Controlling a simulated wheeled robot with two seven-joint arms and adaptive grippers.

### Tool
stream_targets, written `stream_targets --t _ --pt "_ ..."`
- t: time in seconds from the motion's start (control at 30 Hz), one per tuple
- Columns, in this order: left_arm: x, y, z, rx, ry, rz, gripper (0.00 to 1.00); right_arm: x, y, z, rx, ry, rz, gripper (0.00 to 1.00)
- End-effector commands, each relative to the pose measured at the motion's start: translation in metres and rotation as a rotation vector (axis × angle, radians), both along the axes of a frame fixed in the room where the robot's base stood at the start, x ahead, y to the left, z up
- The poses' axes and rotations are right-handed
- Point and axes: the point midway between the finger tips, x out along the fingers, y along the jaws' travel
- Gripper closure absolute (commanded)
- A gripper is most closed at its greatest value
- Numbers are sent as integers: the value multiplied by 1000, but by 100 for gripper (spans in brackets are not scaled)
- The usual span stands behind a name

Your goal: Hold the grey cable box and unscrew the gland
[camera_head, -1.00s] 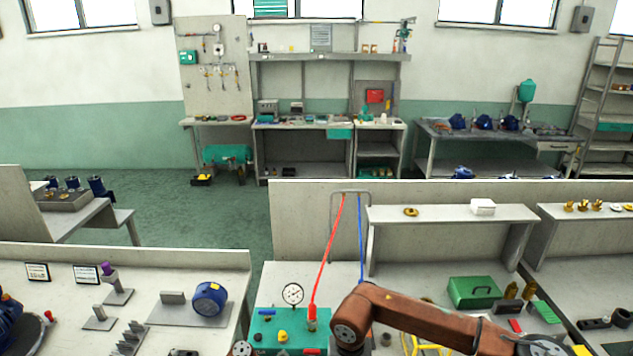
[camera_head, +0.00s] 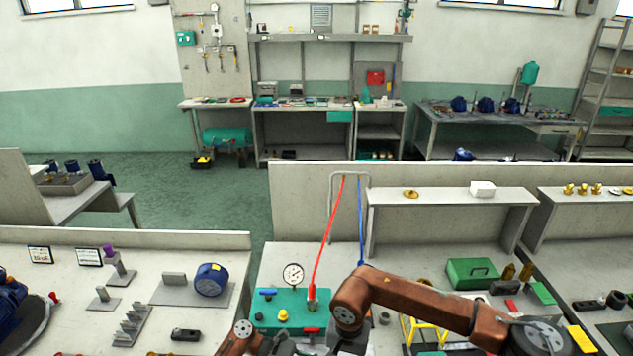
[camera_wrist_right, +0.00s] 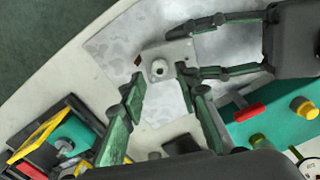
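The grey cable box (camera_wrist_right: 183,50) shows in the right wrist view as a small pale block with a round gland (camera_wrist_right: 160,69) on the face towards the camera. My left gripper (camera_wrist_right: 188,50) comes in from the upper right, its two fingers on opposite sides of the box and apparently touching it. My right gripper (camera_wrist_right: 168,107) is open, its green fingers spread wide with nothing between them; the gland lies ahead of the gap. In the head view the box and both fingertips are hidden at the bottom edge.
A green pump panel (camera_head: 300,310) with a gauge (camera_head: 293,275), red and blue hoses and a yellow knob stands close by; it also shows in the right wrist view (camera_wrist_right: 275,125). A yellow-framed item (camera_wrist_right: 40,140) lies at lower left there. A green case (camera_head: 472,272) sits further right.

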Motion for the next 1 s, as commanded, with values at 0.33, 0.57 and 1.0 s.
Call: stream_targets --t 0.33,0.57,1.0 --pt "0 0 -1 1 1 0 73 0 0 0 0 0 -494 71" --pt "0 0 -1 1 1 0 73 0 0 0 0 0 -823 71" --pt "0 0 0 1 1 0 73 0 0 0 -1 0 -1279 71"
